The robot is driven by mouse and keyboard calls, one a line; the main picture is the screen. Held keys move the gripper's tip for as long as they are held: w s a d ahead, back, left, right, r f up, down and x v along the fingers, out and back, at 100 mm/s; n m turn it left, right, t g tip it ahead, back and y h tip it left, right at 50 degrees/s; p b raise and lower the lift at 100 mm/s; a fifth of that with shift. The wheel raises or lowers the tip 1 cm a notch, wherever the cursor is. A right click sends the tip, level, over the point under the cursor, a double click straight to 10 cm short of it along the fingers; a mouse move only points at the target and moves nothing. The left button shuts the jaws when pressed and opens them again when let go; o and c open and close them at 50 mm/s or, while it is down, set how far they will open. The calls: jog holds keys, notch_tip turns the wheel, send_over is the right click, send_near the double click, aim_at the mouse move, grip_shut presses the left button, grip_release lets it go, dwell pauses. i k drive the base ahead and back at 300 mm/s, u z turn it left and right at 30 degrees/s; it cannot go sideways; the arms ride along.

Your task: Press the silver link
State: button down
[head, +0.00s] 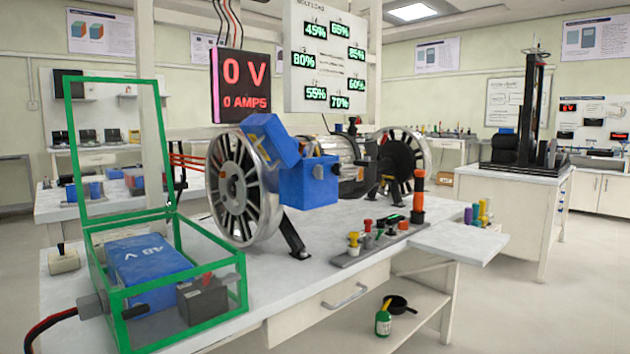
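I cannot make out with certainty which part is the silver link. The chassis rig stands on the white workbench (330,228), with a large silver spoked wheel (240,188) at its left and another wheel (403,158) at its right. Silver metal parts (342,150) show between the wheels, partly hidden by a blue box (309,184) with its lid tilted up. A grey control strip (350,257) with several coloured knobs lies in front, and an orange and black upright handle (418,195) stands at its right end. My gripper is not in view.
A green-framed case (165,274), lid raised, holds a blue battery (148,268) and stands at the bench's left front. A red display (243,84) reads 0 V, 0 AMPS. Floor at right is clear.

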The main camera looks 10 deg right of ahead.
aim_at(313, 144)
jog(key=k, duration=1.35)
jog(key=z, duration=0.8)
jog(key=i, duration=1.5)
jog(key=u, duration=0.7)
